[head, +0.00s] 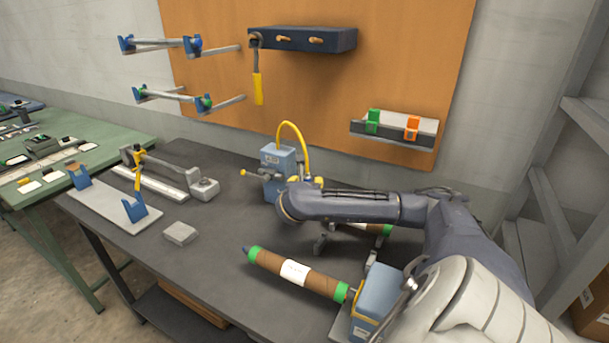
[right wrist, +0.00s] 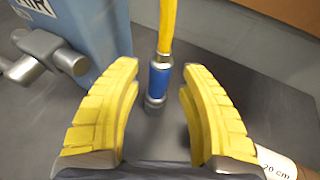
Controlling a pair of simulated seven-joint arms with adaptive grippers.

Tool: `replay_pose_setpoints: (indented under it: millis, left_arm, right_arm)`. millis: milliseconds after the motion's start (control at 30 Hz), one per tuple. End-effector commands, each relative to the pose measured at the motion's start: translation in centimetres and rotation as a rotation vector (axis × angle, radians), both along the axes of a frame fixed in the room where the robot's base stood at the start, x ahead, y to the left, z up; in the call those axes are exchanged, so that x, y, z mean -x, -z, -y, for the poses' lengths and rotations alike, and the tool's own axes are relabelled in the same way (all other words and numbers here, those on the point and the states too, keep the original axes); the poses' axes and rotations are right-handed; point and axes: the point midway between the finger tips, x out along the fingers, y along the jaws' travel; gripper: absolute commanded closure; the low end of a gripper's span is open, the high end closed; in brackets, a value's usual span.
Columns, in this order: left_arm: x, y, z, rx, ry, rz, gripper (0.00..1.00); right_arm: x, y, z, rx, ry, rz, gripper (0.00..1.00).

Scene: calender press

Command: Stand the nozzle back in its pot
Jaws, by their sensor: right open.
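The nozzle (right wrist: 160,80) has a blue sleeve and grey metal ends, and it hangs below a yellow hose (right wrist: 168,25) in the right wrist view. The hose also shows in the head view (head: 291,124), looping up from a blue box (head: 277,160). My right gripper (head: 306,182) is beyond my forearm in the head view, largely hidden. In the right wrist view its yellow fingers (right wrist: 160,110) are open, with the nozzle visible between and beyond them, apart from both. I cannot make out the pot clearly. My left gripper is not in view.
The blue box stands left of the fingers, with a grey fitting (right wrist: 40,55). A brown roll with green ends (head: 305,276) lies in front, near another blue unit (head: 377,297). A grey block (head: 180,233) lies left on the dark bench (head: 215,270). A wall ledge (head: 395,136) is behind.

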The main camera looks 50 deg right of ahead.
Motion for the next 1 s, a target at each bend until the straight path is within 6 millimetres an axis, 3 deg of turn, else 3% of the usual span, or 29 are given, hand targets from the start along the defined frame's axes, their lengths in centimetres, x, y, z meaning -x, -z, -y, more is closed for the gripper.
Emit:
replay_pose_setpoints:
  millis: [500,1000]
  left_arm:
    - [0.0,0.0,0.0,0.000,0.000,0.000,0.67]
    - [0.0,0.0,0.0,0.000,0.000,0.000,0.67]
  right_arm:
    - [4.0,-3.0,-5.8,0.000,-0.002,0.002,0.58]
    - [5.6,-4.1,-8.0,-0.002,-0.001,0.001,0.58]
